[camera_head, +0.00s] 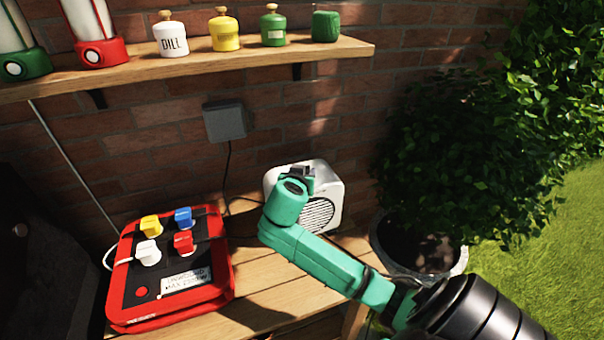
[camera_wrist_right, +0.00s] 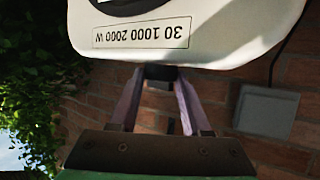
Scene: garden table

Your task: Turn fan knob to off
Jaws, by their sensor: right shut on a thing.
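The fan (camera_head: 329,187) is a white box with a round grille on its front, standing on the wooden table by the brick wall. Its white face with a "30 1000 2000 W" label fills the top of the right wrist view (camera_wrist_right: 215,45). My right gripper (camera_head: 299,173) is over the fan's top and hides part of it. In the right wrist view, its fingertips (camera_wrist_right: 160,76) are shut on a small dark piece at the fan's edge, apparently the fan knob. How far the knob is turned cannot be seen. My left gripper is not in view.
A red-framed panel (camera_head: 130,293) with several coloured knobs lies left on the table. A grey wall box (camera_head: 225,121) has a cable running down. A shelf (camera_head: 340,48) with jars is above. A potted bush (camera_head: 450,170) stands to the right.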

